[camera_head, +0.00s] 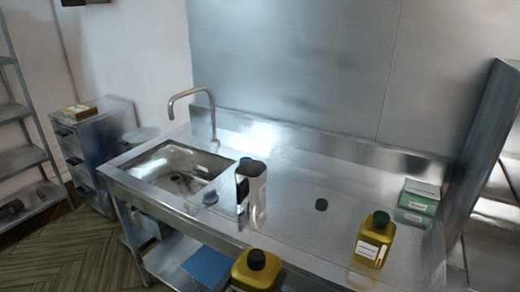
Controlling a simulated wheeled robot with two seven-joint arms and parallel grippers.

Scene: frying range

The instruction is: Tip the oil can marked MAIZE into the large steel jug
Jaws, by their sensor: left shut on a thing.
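A yellow oil can with a black cap (257,272) is at the bottom edge of the head view, upright, in front of the counter's front edge. My left gripper is shut on this can; its fingers are hardly to be made out at the frame's bottom edge. A second yellow can with a green cap (373,243) stands upright at the counter's right, with a white label. I cannot read either can's marking. The tall steel jug (254,190) stands on the counter right of the sink. My right gripper is not in view.
A dark bottle-like thing (241,178) stands against the jug's left side. A small dark green disc (321,204) lies mid-counter. A green and white box (419,197) is at the right back. The sink (175,168) and its tap (190,95) are left.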

